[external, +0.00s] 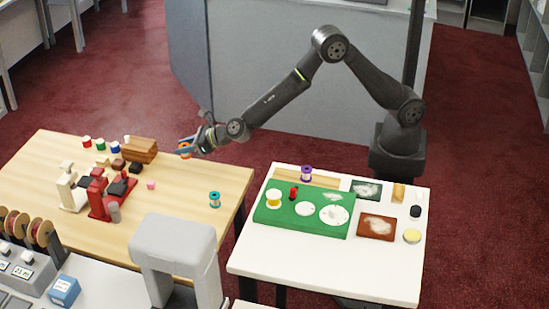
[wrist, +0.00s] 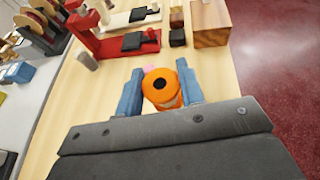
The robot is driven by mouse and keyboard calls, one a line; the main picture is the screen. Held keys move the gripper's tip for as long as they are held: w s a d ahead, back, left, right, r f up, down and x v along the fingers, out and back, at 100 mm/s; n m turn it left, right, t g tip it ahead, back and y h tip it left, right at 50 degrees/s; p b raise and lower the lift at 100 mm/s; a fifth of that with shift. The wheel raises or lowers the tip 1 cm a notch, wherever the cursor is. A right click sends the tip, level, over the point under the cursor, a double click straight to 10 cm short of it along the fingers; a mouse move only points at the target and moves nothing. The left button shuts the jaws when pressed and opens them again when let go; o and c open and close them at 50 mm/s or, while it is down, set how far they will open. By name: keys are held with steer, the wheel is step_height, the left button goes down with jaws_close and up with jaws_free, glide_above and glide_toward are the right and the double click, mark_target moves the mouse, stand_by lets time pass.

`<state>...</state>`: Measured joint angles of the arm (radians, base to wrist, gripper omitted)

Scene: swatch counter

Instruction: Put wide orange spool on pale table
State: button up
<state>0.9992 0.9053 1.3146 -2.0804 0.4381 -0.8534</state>
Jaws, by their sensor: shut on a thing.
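The wide orange spool (wrist: 159,85) is between the two blue fingers of my gripper (wrist: 160,92) in the wrist view, and the gripper is shut on it. In the external view my gripper (external: 186,148) holds the orange spool (external: 184,153) above the far right part of the light wooden table (external: 215,178). The pale table (external: 375,272) stands to the right, in front of my arm's base.
A teal spool (external: 214,199) stands on the wooden table near its right edge. Red and cream stands (external: 98,199), wooden blocks (external: 138,149) and small spools fill its left half. A grey arch-shaped machine (external: 175,245) stands in front. The pale table's front strip is bare.

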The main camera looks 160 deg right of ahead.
steer(key=shift+s+d+f, duration=0.15)
steer(key=shift+s+d, duration=0.3)
steer(key=shift+d, duration=0.15)
steer(key=shift+w+d+f, duration=0.15)
glide_above(174, 201)
step_height(174, 201, down, 7)
steer(key=shift+r, duration=0.15)
steer(key=shift+f, duration=2)
steer(key=shift+f, duration=0.1)
steer(key=o, duration=1)
steer(key=shift+o, duration=0.2)
